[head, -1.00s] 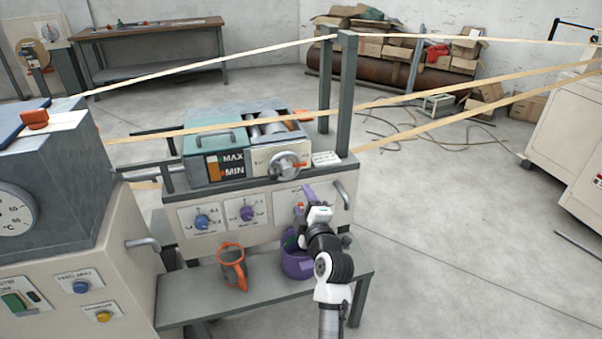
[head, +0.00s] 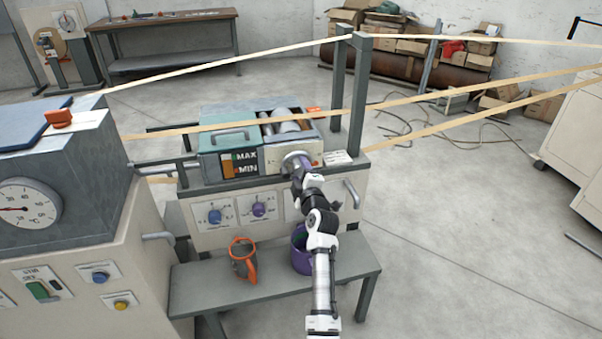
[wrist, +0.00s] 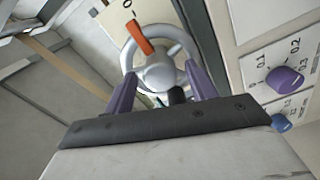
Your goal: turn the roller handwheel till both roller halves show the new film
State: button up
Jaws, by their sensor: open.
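The roller handwheel (wrist: 160,65) is a grey spoked wheel with a round hub and an orange mark on its rim. In the head view the handwheel (head: 296,161) is on the front of the roller box, partly hidden by my arm. My gripper (wrist: 160,92) is open, its two purple fingers pointing at the wheel, one on each side of the hub. I cannot tell whether they touch it. The two silvery rollers (head: 288,125) show in the open top of the box; I cannot make out film on them.
Tan strips (head: 430,97) run across above the box, close to a grey post (head: 357,95). Below, an orange-rimmed jug (head: 243,262) and a purple bucket (head: 301,255) stand on a grey bench (head: 205,290).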

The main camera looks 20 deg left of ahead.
jog(key=c, duration=1)
